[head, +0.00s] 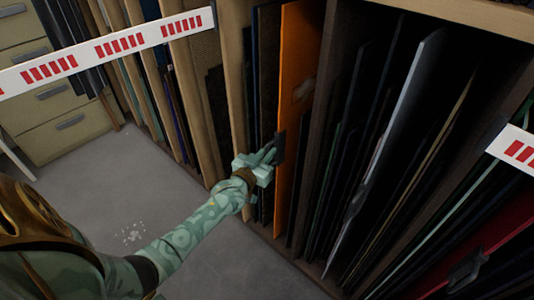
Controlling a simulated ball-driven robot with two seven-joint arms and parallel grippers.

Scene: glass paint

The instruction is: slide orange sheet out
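The orange sheet (291,90) stands upright in a slot of the wooden rack, between dark sheets on its left and a brown divider on its right.
The rack (322,120) holds several upright sheets, with dark and grey ones (385,140) to the right. A drawer cabinet (62,110) stands at left. Grey floor (95,180) is open in front.

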